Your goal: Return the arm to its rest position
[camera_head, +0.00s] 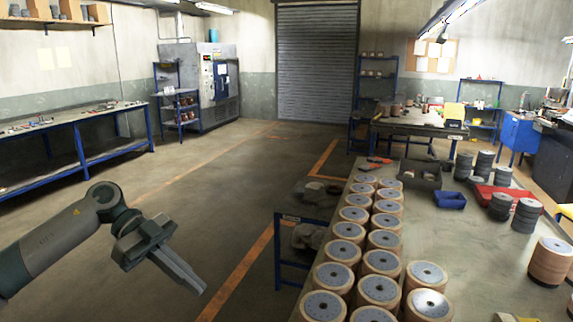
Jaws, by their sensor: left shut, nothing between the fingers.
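My left gripper (181,268) comes in from the left on my grey-green arm and hangs over the open floor, pointing down and to the right. Its fingers are together with nothing between them. It is left of the workbench (478,240) and touches nothing. Stacks of flap discs (347,232) stand in rows along the left side of that bench. My right gripper is not in view.
A blue rack (292,262) stands at the bench's left side. The bench also holds a blue bin (450,200), a red tray (497,193) and dark disc stacks (525,215). A long blue-legged table (75,125) lines the left wall. The floor between is free.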

